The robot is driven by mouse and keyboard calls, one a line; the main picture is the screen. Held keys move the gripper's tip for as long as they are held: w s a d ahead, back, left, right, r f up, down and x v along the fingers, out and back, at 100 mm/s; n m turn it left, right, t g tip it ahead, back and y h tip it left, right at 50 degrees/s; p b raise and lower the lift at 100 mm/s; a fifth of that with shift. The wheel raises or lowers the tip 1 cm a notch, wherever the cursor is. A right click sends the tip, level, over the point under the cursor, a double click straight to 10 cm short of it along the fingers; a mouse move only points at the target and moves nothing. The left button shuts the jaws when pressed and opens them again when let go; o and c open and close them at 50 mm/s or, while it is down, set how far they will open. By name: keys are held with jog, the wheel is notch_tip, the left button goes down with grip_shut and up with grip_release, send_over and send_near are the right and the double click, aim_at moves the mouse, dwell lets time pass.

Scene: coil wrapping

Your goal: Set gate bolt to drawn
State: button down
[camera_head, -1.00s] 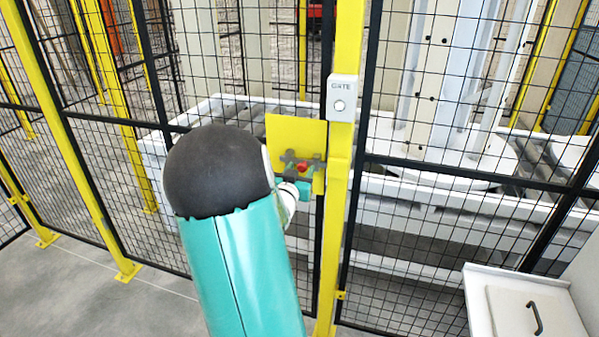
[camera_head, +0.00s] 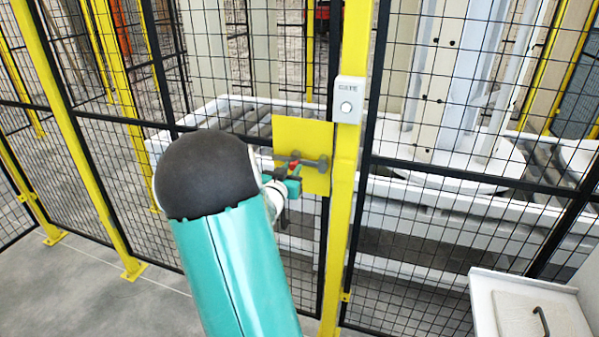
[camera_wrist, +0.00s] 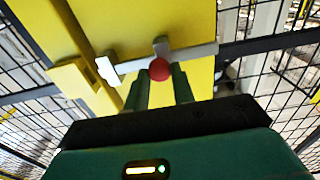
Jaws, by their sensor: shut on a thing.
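The gate bolt (camera_wrist: 195,54) is a grey bar with a red knob (camera_wrist: 160,69), set across a yellow plate (camera_head: 302,135) on the mesh gate. My gripper (camera_wrist: 161,82) is shut on the red knob; its two dark green fingers stand either side of it in the wrist view. In the head view my gripper (camera_head: 290,180) reaches the plate from the left and partly covers the bolt. In the wrist view the bolt's pale left end lies close to a yellow catch (camera_wrist: 72,84) on the post; I cannot tell whether they touch.
A yellow post (camera_head: 349,215) stands right of the plate and carries a grey box marked GATE (camera_head: 348,100) with a round button. Mesh fence panels run to both sides. A white cabinet (camera_head: 490,300) with a dark handle stands at the lower right. Grey floor is open at the lower left.

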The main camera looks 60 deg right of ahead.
jog(key=shift+w+a, duration=0.1)
jog(key=shift+w, duration=0.2)
jog(key=c, duration=1.2)
grip_release()
jog(key=shift+w, duration=0.1)
jog(key=shift+s, duration=0.2)
jog(key=shift+a, duration=0.1)
jog(key=a, duration=0.4)
jog(key=s+a, duration=0.1)
jog(key=a, duration=0.4)
jog(key=s+a, duration=0.1)
jog(key=a, duration=0.3)
jog(key=shift+s+a, duration=0.1)
jog(key=shift+a, duration=0.1)
